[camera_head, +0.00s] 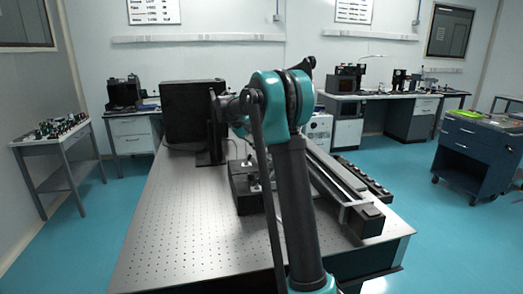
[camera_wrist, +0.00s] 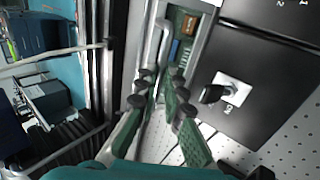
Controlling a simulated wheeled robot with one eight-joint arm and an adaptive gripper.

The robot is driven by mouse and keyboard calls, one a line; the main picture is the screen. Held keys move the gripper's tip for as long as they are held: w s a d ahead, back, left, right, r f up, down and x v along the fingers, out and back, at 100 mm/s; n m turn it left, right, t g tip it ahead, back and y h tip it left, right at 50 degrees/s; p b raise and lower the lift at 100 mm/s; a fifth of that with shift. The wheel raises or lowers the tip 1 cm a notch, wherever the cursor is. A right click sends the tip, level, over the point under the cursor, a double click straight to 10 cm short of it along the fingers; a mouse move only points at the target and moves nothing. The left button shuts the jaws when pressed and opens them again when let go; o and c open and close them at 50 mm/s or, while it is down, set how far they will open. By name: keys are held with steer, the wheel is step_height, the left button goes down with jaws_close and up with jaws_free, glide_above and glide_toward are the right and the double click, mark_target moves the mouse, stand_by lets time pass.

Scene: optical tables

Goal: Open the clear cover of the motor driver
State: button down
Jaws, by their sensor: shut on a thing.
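The wrist view shows the motor driver as an open-topped housing with a green circuit board (camera_wrist: 182,32) and coloured parts inside. A pale bar-like handle (camera_wrist: 152,48), seemingly part of the clear cover, runs along the left side of the board. My gripper (camera_wrist: 161,82) has its green fingers around the near end of this handle and is shut on it. The exact contact is partly hidden by the dark finger pads. The clear cover's panel is hard to make out, so I cannot tell its angle.
A black box with a rotary switch (camera_wrist: 215,93) marked ON stands right of the driver. The perforated optical table (camera_head: 165,215) is bare at the left. A long dark rail (camera_head: 340,180) lies right of my arm, and a black monitor-like panel (camera_head: 190,112) stands behind.

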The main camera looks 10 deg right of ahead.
steer(key=shift+s+a+f, duration=0.1)
steer(key=shift+a+f, duration=0.05)
steer(key=shift+f, duration=0.1)
steer(key=c, duration=1.8)
jaws_free()
steer(key=shift+o, duration=1)
steer(key=v, duration=1.2)
steer(key=shift+r, duration=0.1)
